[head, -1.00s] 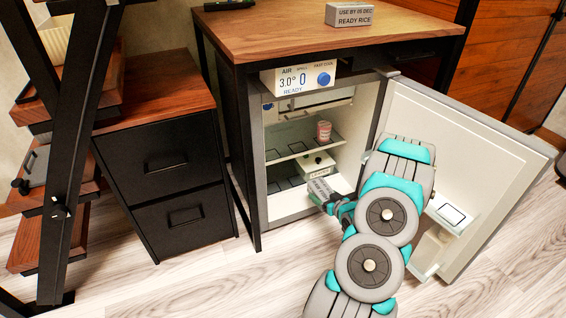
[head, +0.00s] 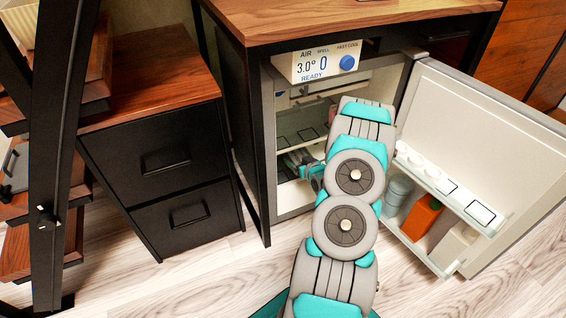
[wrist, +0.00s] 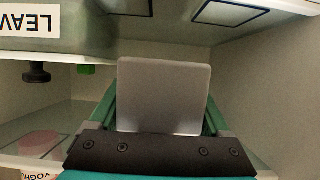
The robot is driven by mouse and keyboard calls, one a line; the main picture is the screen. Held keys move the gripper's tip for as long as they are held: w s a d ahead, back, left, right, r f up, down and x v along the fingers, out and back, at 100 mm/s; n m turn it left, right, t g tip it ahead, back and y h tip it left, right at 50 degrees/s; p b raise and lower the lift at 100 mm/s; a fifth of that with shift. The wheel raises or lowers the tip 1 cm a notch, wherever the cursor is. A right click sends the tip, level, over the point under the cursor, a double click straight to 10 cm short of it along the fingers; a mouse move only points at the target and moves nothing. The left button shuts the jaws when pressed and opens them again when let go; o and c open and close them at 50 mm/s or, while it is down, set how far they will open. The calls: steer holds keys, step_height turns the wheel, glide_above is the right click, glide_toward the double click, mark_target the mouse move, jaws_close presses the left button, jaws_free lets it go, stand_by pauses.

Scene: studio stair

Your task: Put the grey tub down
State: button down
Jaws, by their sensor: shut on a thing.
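The grey tub (wrist: 164,96) shows in the wrist view as a flat grey face between the two teal fingers of my gripper (wrist: 163,118). My gripper is shut on it. In the head view my gripper (head: 313,174) is inside the open fridge (head: 268,150), at about the height of the middle shelf. The tub is small there and mostly hidden by my arm. I cannot tell whether the tub touches a shelf.
The fridge door (head: 480,140) stands open at the right, with an orange carton (head: 422,217) and other items in its racks. In the wrist view a pink tub (wrist: 40,145) is at lower left. A white surface with a sign (wrist: 30,22) is at upper left. Dark-outlined squares (wrist: 230,12) are at the top.

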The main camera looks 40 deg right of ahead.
glide_above(283, 169)
steer(key=shift+a+f+b, duration=0.1)
steer(key=shift+f+b, duration=0.55)
steer(key=shift+f, duration=1.35)
steer(key=shift+f, duration=0.1)
steer(key=shift+f, duration=0.45)
jaws_free()
